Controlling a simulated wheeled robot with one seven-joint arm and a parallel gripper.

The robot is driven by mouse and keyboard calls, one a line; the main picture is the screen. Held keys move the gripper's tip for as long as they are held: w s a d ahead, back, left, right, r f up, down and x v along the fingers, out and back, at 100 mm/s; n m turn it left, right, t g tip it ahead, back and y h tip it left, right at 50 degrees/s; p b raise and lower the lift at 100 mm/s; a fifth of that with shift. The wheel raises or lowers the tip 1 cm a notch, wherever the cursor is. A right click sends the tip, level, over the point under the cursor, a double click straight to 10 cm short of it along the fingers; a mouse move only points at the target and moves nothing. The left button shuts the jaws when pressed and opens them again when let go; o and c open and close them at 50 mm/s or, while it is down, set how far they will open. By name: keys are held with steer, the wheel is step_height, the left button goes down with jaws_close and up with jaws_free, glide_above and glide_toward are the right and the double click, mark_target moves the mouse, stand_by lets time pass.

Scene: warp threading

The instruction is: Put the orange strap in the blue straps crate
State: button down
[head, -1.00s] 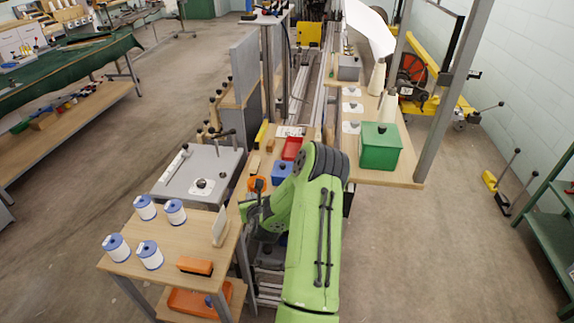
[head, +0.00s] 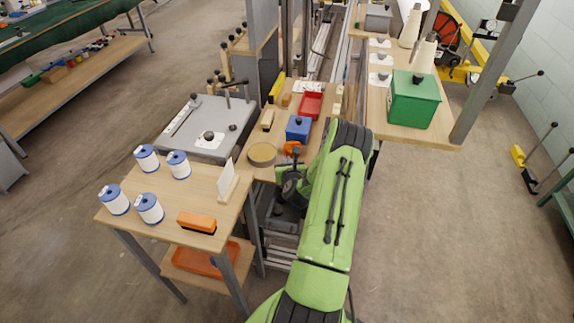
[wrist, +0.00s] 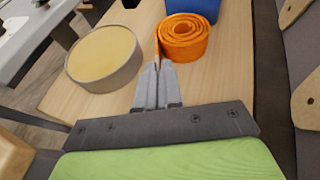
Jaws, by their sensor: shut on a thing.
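The orange strap (head: 291,148) is a rolled coil, also large in the wrist view (wrist: 185,38). My gripper (wrist: 156,70) is shut on the coil's near left edge, with its fingertips close together. In the head view my gripper (head: 291,165) is partly hidden by my green arm. The blue straps crate (head: 298,130) stands just beyond the strap on the wooden bench. Its near side shows at the top of the wrist view (wrist: 197,8), behind the coil. I cannot tell how high the strap is above the bench.
A round tan-topped tin (head: 262,154) stands left of the strap. A red tray (head: 311,105) lies beyond the blue crate. A white card in a wooden stand (head: 228,182) is at the left, near several white spools. A green box (head: 414,100) stands at the right.

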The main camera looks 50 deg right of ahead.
steer(key=c, duration=1.3)
jaws_free()
